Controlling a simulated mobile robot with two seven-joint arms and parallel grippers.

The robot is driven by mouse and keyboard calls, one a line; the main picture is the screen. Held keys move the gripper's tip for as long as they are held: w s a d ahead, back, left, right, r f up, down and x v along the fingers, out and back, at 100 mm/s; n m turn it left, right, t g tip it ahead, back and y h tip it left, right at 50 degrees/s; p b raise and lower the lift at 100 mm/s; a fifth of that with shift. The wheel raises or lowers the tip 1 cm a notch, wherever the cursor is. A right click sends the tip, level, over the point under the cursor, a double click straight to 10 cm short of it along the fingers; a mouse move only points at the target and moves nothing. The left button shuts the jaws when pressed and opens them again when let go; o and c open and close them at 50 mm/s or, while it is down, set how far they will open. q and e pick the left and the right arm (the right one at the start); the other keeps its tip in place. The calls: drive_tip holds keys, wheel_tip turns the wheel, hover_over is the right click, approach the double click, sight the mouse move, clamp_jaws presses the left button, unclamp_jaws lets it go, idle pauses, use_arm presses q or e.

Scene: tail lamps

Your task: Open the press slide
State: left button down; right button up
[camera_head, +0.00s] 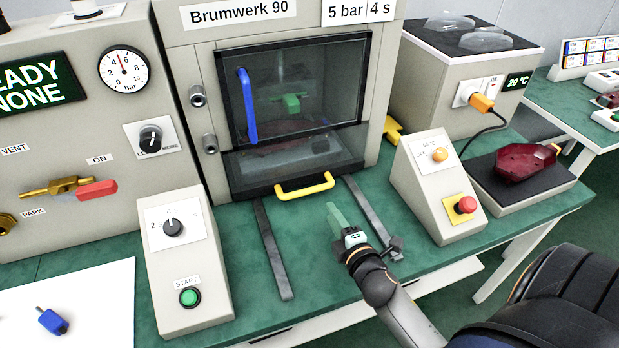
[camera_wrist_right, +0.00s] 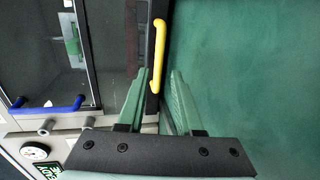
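The press (camera_head: 290,28), labelled Brumwerk 90, stands at the middle back, with its clear front window down. The yellow slide handle (camera_head: 305,185) sticks out at the foot of its front, above the green table. The slide appears pushed in. The handle also shows in the right wrist view (camera_wrist_right: 158,55). My right gripper (camera_head: 334,208) is open and empty, just in front and to the right of the handle. In the right wrist view, its green fingertips (camera_wrist_right: 160,76) stand apart, roughly lined up with the handle; contact is not visible. My left gripper is not in view.
Two dark rails (camera_head: 270,248) run forward from the press. A START box (camera_head: 190,265) stands on the left. A box with a red button (camera_head: 440,185) stands on the right. A blue handle (camera_head: 247,105) is on the window. A red lamp (camera_head: 525,161) lies at the right.

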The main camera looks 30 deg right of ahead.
sight(316, 191)
drive_tip(key=x, duration=1.2)
drive_tip(key=shift+w+b, duration=0.15)
drive_tip(key=shift+b, duration=0.15)
clamp_jaws()
drive_tip(key=shift+f, duration=0.1)
idle(0.9)
